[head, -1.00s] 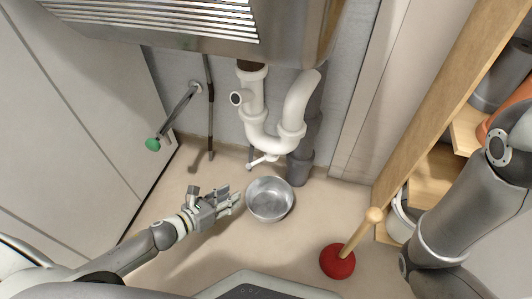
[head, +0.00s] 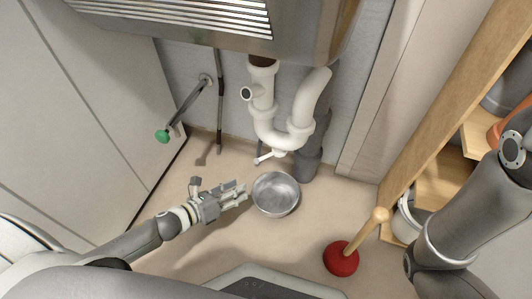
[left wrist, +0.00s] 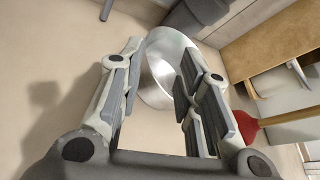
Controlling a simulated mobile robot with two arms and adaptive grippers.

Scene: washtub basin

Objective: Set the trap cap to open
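The white trap pipe (head: 283,133) hangs under the basin in the head view. The trap cap (head: 271,156) is a small white piece with a handle at the bottom of the U-bend. A metal bowl (head: 275,194) stands on the floor below it. My left gripper (head: 243,191) is just left of the bowl, below the cap and apart from it. In the left wrist view its fingers (left wrist: 157,78) are spread with nothing between them, and the bowl (left wrist: 160,85) shows beyond them. My right gripper is out of view; only the right arm shows.
A plunger with a red cup (head: 341,259) stands on the floor at right. A wooden shelf (head: 432,200) with a white pot (head: 407,222) is further right. A green valve knob (head: 162,136) sticks out at left. The metal basin (head: 200,30) overhangs the pipes.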

